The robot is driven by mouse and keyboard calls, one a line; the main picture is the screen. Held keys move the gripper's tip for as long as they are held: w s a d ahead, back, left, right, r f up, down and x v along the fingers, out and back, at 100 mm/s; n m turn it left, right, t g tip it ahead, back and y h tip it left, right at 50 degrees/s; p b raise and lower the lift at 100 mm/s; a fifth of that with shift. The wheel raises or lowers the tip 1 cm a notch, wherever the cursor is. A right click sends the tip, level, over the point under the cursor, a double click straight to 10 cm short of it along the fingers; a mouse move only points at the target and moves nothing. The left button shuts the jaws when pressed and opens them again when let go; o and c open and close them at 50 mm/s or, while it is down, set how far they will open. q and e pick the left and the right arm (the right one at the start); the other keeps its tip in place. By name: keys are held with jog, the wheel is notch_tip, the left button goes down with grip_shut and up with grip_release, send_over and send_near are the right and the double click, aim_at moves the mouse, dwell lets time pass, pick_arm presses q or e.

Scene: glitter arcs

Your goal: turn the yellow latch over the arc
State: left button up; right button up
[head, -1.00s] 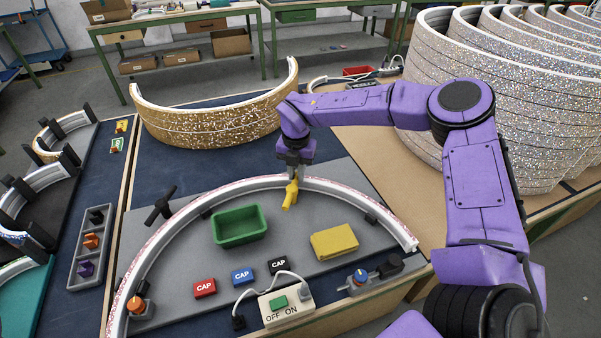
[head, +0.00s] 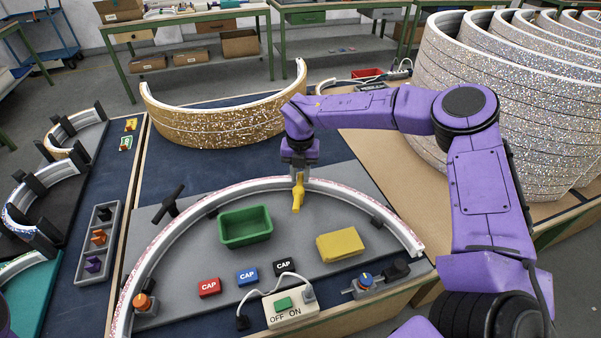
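The yellow latch (head: 297,200) stands at the inner edge of the white arc (head: 228,198), near the top of its curve. Its handle points toward the front of the table, inside the arc. My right gripper (head: 299,174) points down at the latch's upper end, over the arc, and appears to touch it. The fingers are small and partly merge with the latch, so I cannot tell whether they are closed on it. My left gripper is not in view.
Inside the arc are a green bin (head: 245,227), a yellow block (head: 340,245) and several CAP blocks (head: 247,277). A switch box (head: 290,305) is in front. A gold glitter arc (head: 225,124) stands behind.

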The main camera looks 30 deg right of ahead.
jog(key=shift+o, duration=0.8)
notch_tip(320, 180, up, 10)
jog(key=b, duration=0.1)
jog(key=shift+r+b, duration=0.25)
jog(key=shift+b, duration=0.05)
